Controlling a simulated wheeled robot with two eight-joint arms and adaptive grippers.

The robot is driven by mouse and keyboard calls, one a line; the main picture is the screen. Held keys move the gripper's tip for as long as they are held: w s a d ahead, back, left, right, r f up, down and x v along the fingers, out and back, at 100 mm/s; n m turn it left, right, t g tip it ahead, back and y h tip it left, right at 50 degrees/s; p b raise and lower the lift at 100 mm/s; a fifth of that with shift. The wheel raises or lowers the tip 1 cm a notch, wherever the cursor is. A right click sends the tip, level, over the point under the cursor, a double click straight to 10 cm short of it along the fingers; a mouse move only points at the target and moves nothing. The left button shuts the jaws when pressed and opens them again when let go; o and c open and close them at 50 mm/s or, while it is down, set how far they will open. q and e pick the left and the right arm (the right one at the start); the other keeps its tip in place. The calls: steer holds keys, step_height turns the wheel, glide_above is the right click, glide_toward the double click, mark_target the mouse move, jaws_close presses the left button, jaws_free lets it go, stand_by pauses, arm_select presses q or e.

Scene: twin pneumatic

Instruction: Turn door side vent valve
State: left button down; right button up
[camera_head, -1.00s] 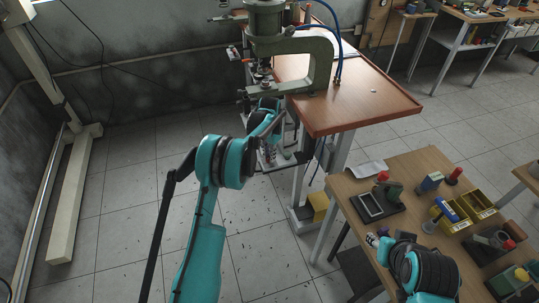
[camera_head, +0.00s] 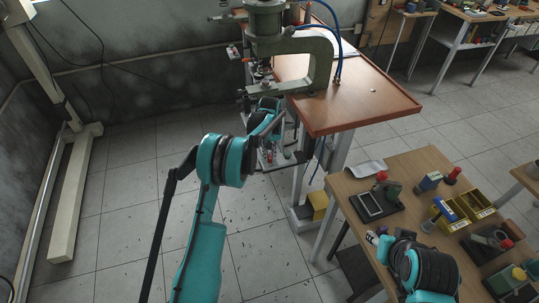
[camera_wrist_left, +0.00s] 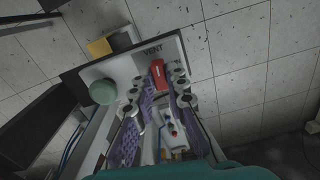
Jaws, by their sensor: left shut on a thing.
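A red valve lever (camera_wrist_left: 157,72) stands on a pale panel (camera_wrist_left: 158,48) whose lettering seems to read VENT. A round green knob (camera_wrist_left: 103,92) sits to its left. My left gripper (camera_wrist_left: 159,82) has its purple fingers shut on the red lever, one on each side. In the head view my left gripper (camera_head: 268,153) is at the lower part of the press (camera_head: 322,62), beside the wooden bench; the lever there is mostly hidden by the wrist.
The red-brown bench (camera_head: 365,95) carries the press, with blue hoses. A worktable (camera_head: 415,175) with parts and yellow bins (camera_head: 475,204) stands at right. The floor left of my left arm is clear up to a pale stand (camera_head: 72,195).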

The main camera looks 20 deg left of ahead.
mark_target(270, 157)
arm_select(q)
steer(key=shift+n, duration=0.6)
steer(key=c, duration=1.5)
jaws_free()
steer(key=shift+c, duration=0.2)
steer(key=shift+r, duration=0.1)
step_height(270, 157, up, 12)
